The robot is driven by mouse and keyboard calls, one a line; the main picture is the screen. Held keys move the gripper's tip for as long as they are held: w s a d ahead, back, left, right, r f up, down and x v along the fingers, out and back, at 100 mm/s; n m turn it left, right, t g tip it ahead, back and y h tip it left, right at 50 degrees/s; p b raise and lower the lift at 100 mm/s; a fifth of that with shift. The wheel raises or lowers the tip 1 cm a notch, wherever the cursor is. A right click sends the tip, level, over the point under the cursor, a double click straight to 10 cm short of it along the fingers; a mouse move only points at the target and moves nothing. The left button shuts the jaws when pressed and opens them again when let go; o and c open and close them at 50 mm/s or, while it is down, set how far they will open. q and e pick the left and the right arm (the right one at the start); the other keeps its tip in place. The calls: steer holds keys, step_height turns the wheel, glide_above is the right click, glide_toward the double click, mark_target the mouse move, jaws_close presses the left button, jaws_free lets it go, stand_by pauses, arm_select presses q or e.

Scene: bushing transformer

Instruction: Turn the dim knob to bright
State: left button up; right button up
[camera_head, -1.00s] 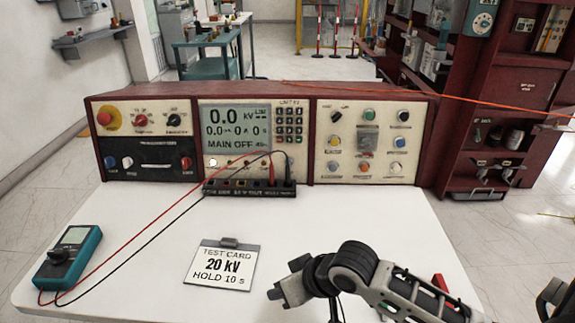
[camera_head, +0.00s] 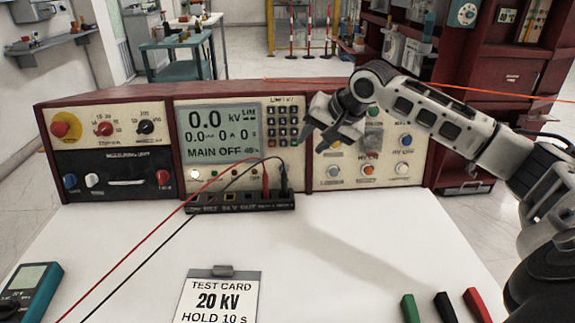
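The maroon console (camera_head: 110,95) stands at the back of the white table with its knobs and buttons facing me. I cannot read which control is the dim knob. In the earlier frame a small dark knob sits at the top left of the right panel (camera_head: 333,181); that spot is now behind my gripper. My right gripper (camera_head: 314,140) is in front of this panel's upper left, beside the keypad (camera_head: 282,122). Its fingers look apart, pointing down and left, with nothing seen between them. I cannot tell whether they touch the panel. My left gripper is out of view.
A black terminal strip (camera_head: 240,202) with red and black leads sits before the console. A test card (camera_head: 218,297) and a teal meter (camera_head: 30,290) lie nearer. Green (camera_head: 410,308), black (camera_head: 445,307) and red (camera_head: 477,305) pieces are at the front right. The middle right tabletop is clear.

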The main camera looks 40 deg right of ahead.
mark_target(287, 167)
steer(key=x, duration=1.2)
steer(key=shift+w+a+f+b, duration=0.1)
steer(key=shift+w+f+b, duration=0.2)
steer(key=shift+b, duration=0.1)
steer(key=shift+r, duration=0.1)
jaws_close()
